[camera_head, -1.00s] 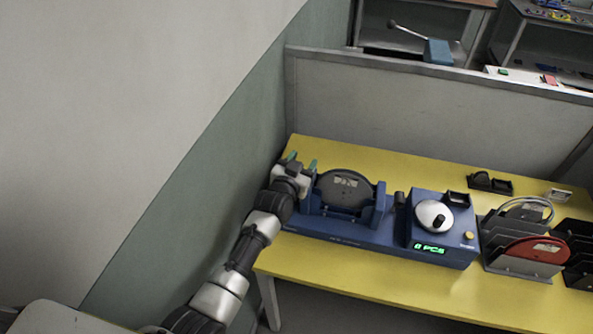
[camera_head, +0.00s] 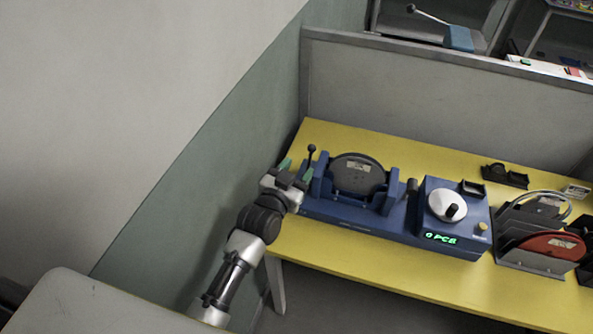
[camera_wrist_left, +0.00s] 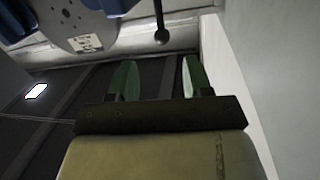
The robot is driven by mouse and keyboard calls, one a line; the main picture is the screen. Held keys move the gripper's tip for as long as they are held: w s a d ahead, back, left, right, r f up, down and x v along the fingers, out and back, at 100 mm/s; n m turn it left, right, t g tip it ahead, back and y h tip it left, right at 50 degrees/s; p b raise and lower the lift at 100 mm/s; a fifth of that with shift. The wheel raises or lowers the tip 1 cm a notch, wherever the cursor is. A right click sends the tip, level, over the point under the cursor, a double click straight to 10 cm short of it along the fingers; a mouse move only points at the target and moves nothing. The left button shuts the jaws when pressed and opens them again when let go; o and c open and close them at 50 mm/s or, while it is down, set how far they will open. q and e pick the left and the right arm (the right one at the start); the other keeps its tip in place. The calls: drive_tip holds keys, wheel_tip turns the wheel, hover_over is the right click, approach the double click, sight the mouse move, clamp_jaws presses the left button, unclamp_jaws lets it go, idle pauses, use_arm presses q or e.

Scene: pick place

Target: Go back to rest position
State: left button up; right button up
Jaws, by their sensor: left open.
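My left gripper (camera_head: 295,170) is at the left end of the blue machine (camera_head: 335,215) on the yellow table. Its two green fingertips are apart, and nothing shows between them in the left wrist view (camera_wrist_left: 160,85). A black lever with a round knob (camera_head: 311,150) stands just beyond the fingers, apart from them; its knob also shows in the left wrist view (camera_wrist_left: 161,36). A dark reel disc (camera_head: 356,174) with a label sits upright in the blue holder. My right gripper is out of view.
The yellow table (camera_head: 400,275) has a grey partition (camera_head: 430,110) behind it and a green-and-white wall (camera_head: 180,190) close at left. A rack with a red disc (camera_head: 548,246) stands at right. A small black object (camera_head: 504,176) lies at the back.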

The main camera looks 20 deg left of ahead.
use_arm(q)
drive_tip(key=s+a+f+n+g+y, duration=0.15)
drive_tip(key=s+g, duration=0.35)
drive_tip(key=s, duration=0.5)
drive_tip(key=s+a+f+g+y, duration=0.1)
drive_tip(key=s+a+f+g, duration=0.2)
drive_tip(key=s, duration=0.7)
drive_tip(key=s+a+f+g+y, duration=0.1)
drive_tip(key=s+a+g, duration=0.1)
drive_tip(key=s+g, duration=0.6)
wheel_tip(320, 180, down, 24)
drive_tip(key=s+t, duration=0.1)
drive_tip(key=s, duration=0.1)
drive_tip(key=s+a+f+g, duration=0.1)
drive_tip(key=s+a+f, duration=0.1)
drive_tip(key=s+f, duration=1.4)
drive_tip(key=shift+s+a+f, duration=0.25)
drive_tip(key=shift+s+f, duration=0.1)
drive_tip(key=shift+f, duration=0.55)
